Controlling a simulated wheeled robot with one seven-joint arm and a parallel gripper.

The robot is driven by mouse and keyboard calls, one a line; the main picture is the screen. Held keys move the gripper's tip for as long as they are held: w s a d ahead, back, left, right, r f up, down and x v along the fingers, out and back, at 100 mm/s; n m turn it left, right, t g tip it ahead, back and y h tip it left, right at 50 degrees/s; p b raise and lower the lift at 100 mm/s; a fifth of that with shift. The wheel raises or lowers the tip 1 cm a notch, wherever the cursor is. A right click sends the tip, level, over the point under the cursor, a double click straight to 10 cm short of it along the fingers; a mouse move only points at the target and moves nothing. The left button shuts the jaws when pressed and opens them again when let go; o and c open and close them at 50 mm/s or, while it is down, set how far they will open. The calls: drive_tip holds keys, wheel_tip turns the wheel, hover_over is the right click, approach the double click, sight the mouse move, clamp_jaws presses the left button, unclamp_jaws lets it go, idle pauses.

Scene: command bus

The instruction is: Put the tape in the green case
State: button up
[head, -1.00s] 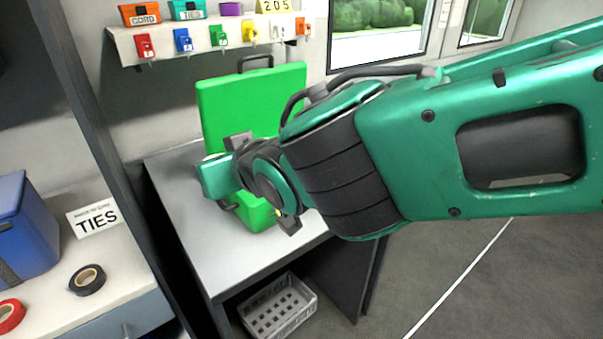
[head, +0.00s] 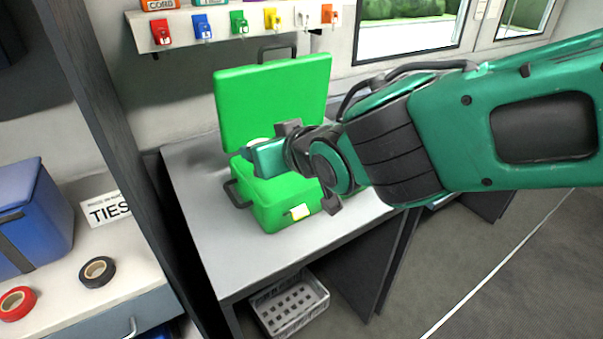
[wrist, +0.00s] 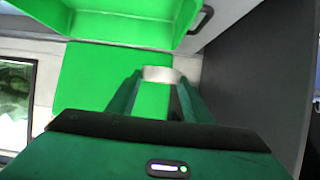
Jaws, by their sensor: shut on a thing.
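The green case (head: 272,212) stands open on the grey bench, its lid (head: 272,95) raised at the back. My gripper (head: 262,155) is above the case's open box, in front of the lid, and hides part of the inside. It is shut on a pale roll of tape (wrist: 160,74), which sits between the fingertips in the wrist view. In the head view only a small pale edge of the tape (head: 256,142) shows. The case's green surfaces (wrist: 85,80) fill much of the wrist view behind the tape.
A black tape roll (head: 97,271) and a red tape roll (head: 17,303) lie on the left shelf beside a blue box (head: 30,215). A dark upright panel (head: 110,130) divides shelf and bench. A grey crate (head: 290,305) sits below the bench (head: 215,265).

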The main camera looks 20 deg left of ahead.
drive_tip(key=shift+w+d+f, duration=0.8)
drive_tip(key=shift+w+f, duration=0.4)
drive_tip(key=shift+f, duration=0.3)
drive_tip(key=shift+w+d+f, duration=0.75)
drive_tip(key=shift+w+f, duration=0.4)
drive_tip(key=shift+f, duration=0.4)
drive_tip(key=shift+w+d+f, duration=0.8)
drive_tip(key=shift+w+f, duration=0.4)
drive_tip(key=shift+f, duration=0.3)
drive_tip(key=shift+f, duration=0.4)
drive_tip(key=shift+f, duration=0.2)
drive_tip(key=o, duration=1)
drive_tip(key=shift+r, duration=0.3)
drive_tip(key=v, duration=1.2)
drive_tip(key=shift+r, duration=0.3)
